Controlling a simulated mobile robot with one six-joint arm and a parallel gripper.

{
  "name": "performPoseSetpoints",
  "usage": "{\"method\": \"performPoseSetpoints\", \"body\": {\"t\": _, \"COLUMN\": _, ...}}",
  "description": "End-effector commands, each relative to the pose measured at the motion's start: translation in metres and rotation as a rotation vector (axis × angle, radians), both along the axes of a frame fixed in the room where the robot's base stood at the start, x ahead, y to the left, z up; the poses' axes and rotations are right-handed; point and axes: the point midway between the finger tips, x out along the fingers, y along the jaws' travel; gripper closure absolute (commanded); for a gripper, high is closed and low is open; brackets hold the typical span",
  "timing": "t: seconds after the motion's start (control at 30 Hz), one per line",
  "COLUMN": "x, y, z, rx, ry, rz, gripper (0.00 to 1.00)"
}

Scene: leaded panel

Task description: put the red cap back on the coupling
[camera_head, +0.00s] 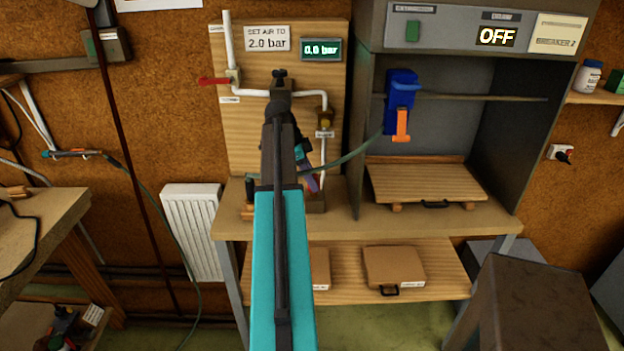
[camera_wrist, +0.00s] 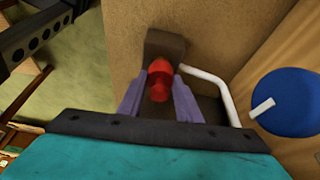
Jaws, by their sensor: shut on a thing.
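The red cap (camera_wrist: 159,80) is between the two purple fingers of my gripper (camera_wrist: 158,88) in the wrist view. The fingers are shut on it from both sides. In the head view, my gripper (camera_head: 309,178) is low in front of the wooden board, beside the white pipe (camera_head: 324,157). My arm covers part of that area, and I cannot make out the cap there. I cannot clearly pick out the coupling in either view. A brown block (camera_wrist: 165,44) shows just beyond the cap in the wrist view; whether they touch is unclear.
A bent white pipe (camera_wrist: 213,82) is close to the right finger, with a blue disc (camera_wrist: 288,103) further right. The wooden board (camera_head: 240,140) carries a red lever (camera_head: 213,81) and a display (camera_head: 320,49) reading 0.0 bar. A grey cabinet (camera_head: 505,120) stands to the right.

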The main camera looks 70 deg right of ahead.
Motion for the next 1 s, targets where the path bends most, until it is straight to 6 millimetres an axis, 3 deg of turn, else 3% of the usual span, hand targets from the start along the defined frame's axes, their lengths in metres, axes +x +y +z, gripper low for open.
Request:
{"method": "performPoseSetpoints", "body": {"t": 0.63, "x": -0.0009, "y": 0.0, "z": -0.0109, "rx": 0.0, "ry": 0.0, "rz": -0.001, "gripper": 0.89}}
{"method": "performPoseSetpoints", "body": {"t": 0.67, "x": -0.0009, "y": 0.0, "z": -0.0109, "rx": 0.0, "ry": 0.0, "rz": -0.001, "gripper": 0.67}}
{"method": "performPoseSetpoints", "body": {"t": 0.77, "x": -0.0008, "y": 0.0001, "z": -0.0105, "rx": 0.0, "ry": 0.0, "rz": -0.001, "gripper": 0.5}}
{"method": "performPoseSetpoints", "body": {"t": 1.0, "x": -0.0008, "y": 0.0001, "z": -0.0105, "rx": 0.0, "ry": 0.0, "rz": -0.001, "gripper": 0.47}}
